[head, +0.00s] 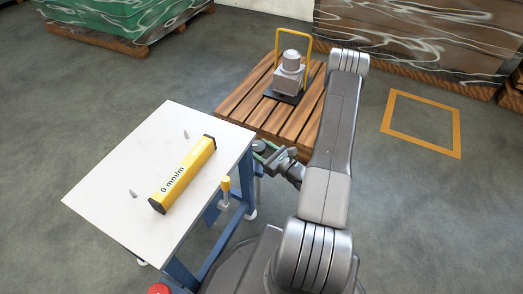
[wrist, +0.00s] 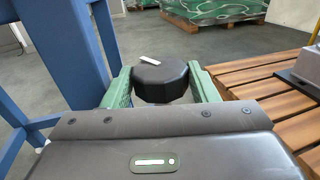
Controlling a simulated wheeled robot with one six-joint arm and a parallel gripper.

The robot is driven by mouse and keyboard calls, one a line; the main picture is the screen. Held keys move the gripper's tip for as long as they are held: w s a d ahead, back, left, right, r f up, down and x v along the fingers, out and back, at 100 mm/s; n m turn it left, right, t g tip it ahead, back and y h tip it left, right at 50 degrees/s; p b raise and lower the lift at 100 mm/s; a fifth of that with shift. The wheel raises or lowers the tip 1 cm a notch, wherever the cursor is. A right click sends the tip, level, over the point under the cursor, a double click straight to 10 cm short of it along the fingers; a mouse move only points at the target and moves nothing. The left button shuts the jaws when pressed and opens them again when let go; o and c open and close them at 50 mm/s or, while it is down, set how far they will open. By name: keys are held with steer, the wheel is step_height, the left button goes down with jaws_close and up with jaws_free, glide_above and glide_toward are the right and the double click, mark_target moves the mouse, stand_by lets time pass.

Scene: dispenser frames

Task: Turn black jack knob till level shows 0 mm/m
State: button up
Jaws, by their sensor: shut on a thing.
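The black jack knob (wrist: 162,80) sits between the green fingers of my gripper (wrist: 160,88) in the wrist view, with a white mark on its top. My gripper is shut on the knob, one finger on each side. In the head view my gripper (head: 272,153) is at the right edge of the white-topped table (head: 115,150), low beside a blue leg; the knob is hard to make out there. The yellow level (head: 184,174) lies on the table top and its face reads 0 mm/m.
A wooden pallet (head: 235,107) with a grey machine (head: 290,75) and yellow hoop stands behind my gripper. A yellow-handled tool (head: 225,190) is at the table's right edge. Blue table legs (wrist: 70,50) stand close left of my gripper. Open floor lies right, with a yellow square marking (head: 422,122).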

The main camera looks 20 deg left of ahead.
steer(key=o, duration=0.7)
steer(key=p+v, duration=0.2)
steer(key=v, duration=1.2)
steer(key=shift+a, duration=0.2)
steer(key=b+x, duration=0.2)
steer(key=x, duration=1.1)
steer(key=shift+w+a, duration=0.15)
steer(key=shift+a, duration=0.1)
steer(key=shift+d, duration=0.1)
